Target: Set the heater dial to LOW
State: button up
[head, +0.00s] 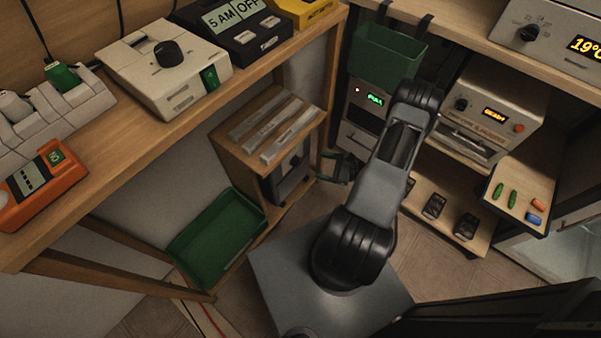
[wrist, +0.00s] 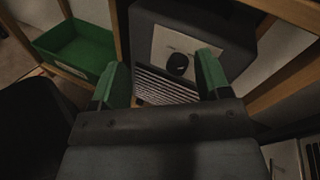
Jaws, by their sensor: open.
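The heater is a dark grey box with a pale front panel and a slatted grille; it shows in the wrist view (wrist: 230,32) and, partly hidden under a small wooden shelf, in the head view (head: 290,178). Its black round dial (wrist: 180,65) sits on the pale panel above the grille. The marks around the dial and its setting are too small and dark to read. My gripper (wrist: 160,72) is open and empty, its green-padded fingers apart. In the wrist view the dial appears between the fingertips, with no visible contact. The head view shows my gripper (head: 335,170) just right of the heater.
A green tray (head: 215,238) sits low, left of the heater; it also shows in the wrist view (wrist: 78,50). Wooden posts (wrist: 262,28) flank the heater. Metal bars (head: 275,128) lie on the shelf above it. A white unit with another black dial (head: 168,53) stands on the upper bench.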

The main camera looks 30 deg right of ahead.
aim_at(299, 164)
notch_tip(299, 164, down, 10)
jog(key=s+d+m+t+h+b, duration=0.2)
jog(key=m+t+h, duration=0.2)
jog(key=m, duration=0.1)
jog(key=b+x, duration=0.2)
jog(key=x, duration=1.1)
jog(key=shift+w+r, duration=0.15)
jog(key=c, duration=0.9)
